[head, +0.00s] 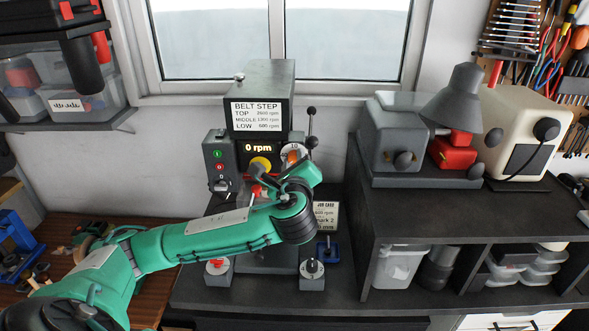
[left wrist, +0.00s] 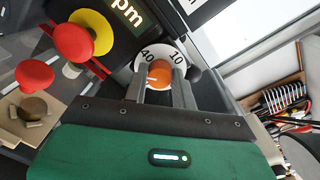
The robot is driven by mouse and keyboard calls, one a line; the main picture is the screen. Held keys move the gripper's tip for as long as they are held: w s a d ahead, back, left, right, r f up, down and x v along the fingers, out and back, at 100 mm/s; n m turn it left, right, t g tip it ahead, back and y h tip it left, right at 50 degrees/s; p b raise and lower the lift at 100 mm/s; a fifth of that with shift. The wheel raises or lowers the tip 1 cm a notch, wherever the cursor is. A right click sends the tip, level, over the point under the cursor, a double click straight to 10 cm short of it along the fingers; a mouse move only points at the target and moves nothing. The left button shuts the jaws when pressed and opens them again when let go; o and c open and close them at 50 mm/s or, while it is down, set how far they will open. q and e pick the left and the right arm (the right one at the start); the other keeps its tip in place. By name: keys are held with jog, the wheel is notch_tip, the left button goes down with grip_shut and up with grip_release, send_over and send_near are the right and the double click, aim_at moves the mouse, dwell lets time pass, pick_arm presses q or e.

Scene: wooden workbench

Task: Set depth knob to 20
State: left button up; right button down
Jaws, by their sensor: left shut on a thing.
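The depth knob (left wrist: 159,72) is orange and sits on a round white dial (left wrist: 147,56) on the front of the drill press. In the left wrist view, the numbers 40 and 10 show on the dial; the rest is hidden. A pale mark shows on the knob's lower left, but I cannot tell which number it meets. My left gripper (left wrist: 161,82) is shut on the knob, one finger on each side. My right gripper is not in view.
The display (head: 259,148) reads 0 rpm, with a yellow-and-red button (head: 260,163) below it. A grey switch box (head: 220,162) stands left, a black-balled lever (head: 311,125) right. A job card (head: 327,213) is partly hidden by my arm. A grey shelf unit (head: 450,217) stands right.

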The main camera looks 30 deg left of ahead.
pick_arm(q)
jog(key=n+b, duration=0.3)
jog(key=n, duration=0.3)
jog(key=shift+f, duration=0.1)
jog(key=n+b, duration=0.1)
jog(key=n, duration=0.2)
jog(key=shift+n+h, duration=0.3)
jog(key=n+b, duration=0.1)
jog(key=n, duration=0.2)
jog(key=shift+n, duration=0.3)
jog(key=n+b, duration=0.1)
jog(key=n, duration=0.6)
jog(key=shift+t+b, duration=0.3)
jog(key=n, duration=0.6)
jog(key=shift+a+b, duration=0.1)
jog(key=shift+b, duration=0.25)
jog(key=shift+n, duration=0.4)
